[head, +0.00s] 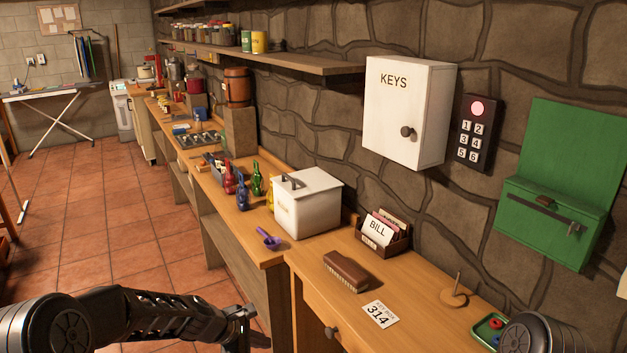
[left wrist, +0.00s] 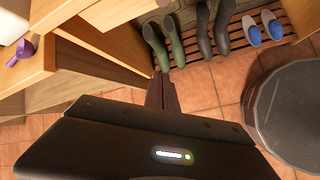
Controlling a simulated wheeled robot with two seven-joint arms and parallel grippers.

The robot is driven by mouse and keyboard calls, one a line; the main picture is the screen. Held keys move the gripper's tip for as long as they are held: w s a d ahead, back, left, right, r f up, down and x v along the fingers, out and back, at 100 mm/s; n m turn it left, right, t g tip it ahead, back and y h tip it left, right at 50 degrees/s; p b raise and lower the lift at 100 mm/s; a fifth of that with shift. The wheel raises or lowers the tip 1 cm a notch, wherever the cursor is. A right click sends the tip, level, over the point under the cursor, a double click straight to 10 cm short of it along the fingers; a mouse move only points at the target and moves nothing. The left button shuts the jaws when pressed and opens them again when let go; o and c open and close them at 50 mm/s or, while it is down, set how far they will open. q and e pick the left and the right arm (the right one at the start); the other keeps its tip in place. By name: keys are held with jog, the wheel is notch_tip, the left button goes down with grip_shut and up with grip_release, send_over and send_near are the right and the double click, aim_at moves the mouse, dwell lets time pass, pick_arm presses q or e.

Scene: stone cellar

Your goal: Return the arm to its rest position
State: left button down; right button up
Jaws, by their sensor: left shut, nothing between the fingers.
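My left arm reaches in from the lower left of the head view. Its gripper (head: 240,325) hangs beside the front of the wooden workbench (head: 300,262), over the tiled floor. In the left wrist view the fingers (left wrist: 162,92) are together with nothing between them, pointing toward the floor tiles. A dark rounded part of my right arm shows at the lower right of the head view; the right gripper is out of view.
On the bench stand a white lidded box (head: 308,205), a purple scoop (head: 268,238), a brush (head: 346,271) and a number card (head: 380,314). Green boots (left wrist: 165,45) and blue slippers (left wrist: 272,25) sit on a slatted rack below. Floor (head: 110,225) left of the bench is clear.

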pick_arm(q)
jog(key=s+f+m+g+y, duration=0.2)
jog(key=s+f+m+y, duration=0.1)
jog(key=s+f+m, duration=1.05)
jog(key=s+d+f+m+g, duration=0.1)
jog(key=s+d+f, duration=0.1)
jog(key=s, duration=0.5)
jog(key=s+d+f+m+h, duration=0.1)
jog(key=s+f, duration=0.1)
jog(key=s, duration=0.5)
jog(key=s+d+f+m+g, duration=0.1)
jog(key=s+d+f, duration=0.1)
jog(key=s, duration=0.5)
jog(key=shift+s+d+f+g+h, duration=0.25)
jog(key=shift+d+f+g+h, duration=0.05)
jog(key=shift+f, duration=0.1)
